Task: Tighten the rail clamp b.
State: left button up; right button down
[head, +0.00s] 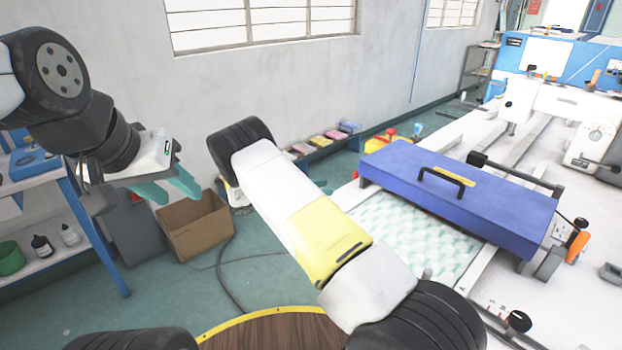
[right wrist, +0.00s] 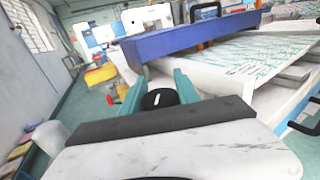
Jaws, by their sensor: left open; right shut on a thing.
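My right gripper (right wrist: 158,77) has its teal fingers on either side of a black round knob (right wrist: 160,98), closed on it, in the right wrist view. The knob seems to be a clamp knob by the near side of the white machine table; no label shows, so I cannot tell for sure that it is rail clamp b. In the head view my right forearm hides most of that gripper and the knob. My left gripper (head: 168,188) is open and empty, raised at the left, well away from the table.
A long blue box-like cover (head: 455,195) with a black handle lies across the machine table, over patterned white-green sheet (head: 410,235). Black knobs (head: 518,321) and an orange lever (head: 577,246) stand at the right. A cardboard box (head: 196,228) sits on the floor.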

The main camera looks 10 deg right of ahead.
jog(key=shift+s+m+g, duration=0.25)
jog(key=shift+m+g, duration=0.75)
jog(key=shift+g, duration=0.45)
jog(key=shift+s+m+g, duration=0.25)
jog(key=shift+m+g, duration=0.75)
jog(key=shift+g, duration=0.45)
jog(key=shift+y, duration=0.3)
jog(key=c, duration=0.9)
grip_release()
